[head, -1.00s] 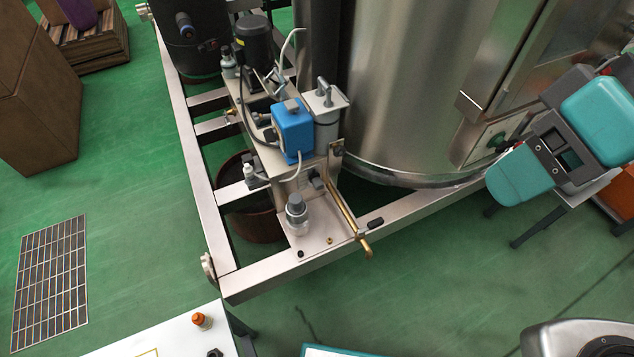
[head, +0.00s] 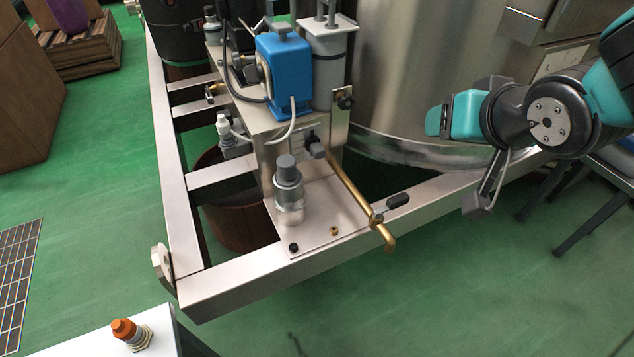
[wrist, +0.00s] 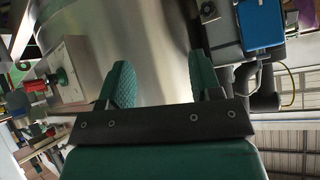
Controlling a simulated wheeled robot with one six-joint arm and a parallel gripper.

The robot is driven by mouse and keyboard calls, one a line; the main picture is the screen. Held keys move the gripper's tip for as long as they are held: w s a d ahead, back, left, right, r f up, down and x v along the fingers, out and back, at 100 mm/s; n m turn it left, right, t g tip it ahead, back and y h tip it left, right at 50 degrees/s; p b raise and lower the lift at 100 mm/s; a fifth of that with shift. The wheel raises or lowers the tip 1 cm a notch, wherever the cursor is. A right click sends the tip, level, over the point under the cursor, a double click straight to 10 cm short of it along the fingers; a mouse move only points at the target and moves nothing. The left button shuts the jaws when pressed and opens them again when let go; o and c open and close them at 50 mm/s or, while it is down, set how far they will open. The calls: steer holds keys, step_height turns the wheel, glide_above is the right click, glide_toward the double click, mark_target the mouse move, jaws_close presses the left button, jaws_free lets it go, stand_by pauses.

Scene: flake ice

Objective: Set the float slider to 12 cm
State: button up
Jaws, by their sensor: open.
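I cannot clearly pick out the float slider or a centimetre scale in either view. In the head view, a blue box (head: 284,72) stands on the metal bracket beside a grey cylinder (head: 325,70). Below them, a brass tube (head: 352,190) slopes down to the frame, with a black-handled lever (head: 397,201) near its end. My gripper (head: 434,121) is to the right of these, in front of the steel tank and apart from them. In the wrist view my gripper (wrist: 162,82) has its two green fingers apart, with nothing between them. The blue box (wrist: 262,24) shows at upper right there.
The large steel tank (head: 420,70) stands behind the lever. The steel frame rail (head: 250,280) runs along the front. A white table (head: 80,335) with an orange-capped fitting (head: 124,330) is at lower left. A box with a red knob (wrist: 36,86) shows in the wrist view.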

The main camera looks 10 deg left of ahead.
steer(key=w+a+f+n+t+y+b, duration=0.1)
steer(key=w+a+f+t+b, duration=0.15)
steer(key=f+b, duration=0.55)
steer(key=w+a+f+n+t+y+b, duration=0.1)
steer(key=a+f+t+b, duration=0.15)
steer(key=f+b, duration=0.45)
steer(key=n+y+b, duration=0.3)
steer(key=y+b, duration=0.2)
steer(key=b, duration=0.5)
glide_toward(321, 157)
steer(key=p+x, duration=0.8)
steer(key=x, duration=0.2)
steer(key=shift+w+a+p, duration=0.15)
steer(key=shift+w+p, duration=0.05)
steer(key=shift+p, duration=0.2)
steer(key=shift+w+a, duration=0.35)
steer(key=shift+w, duration=0.1)
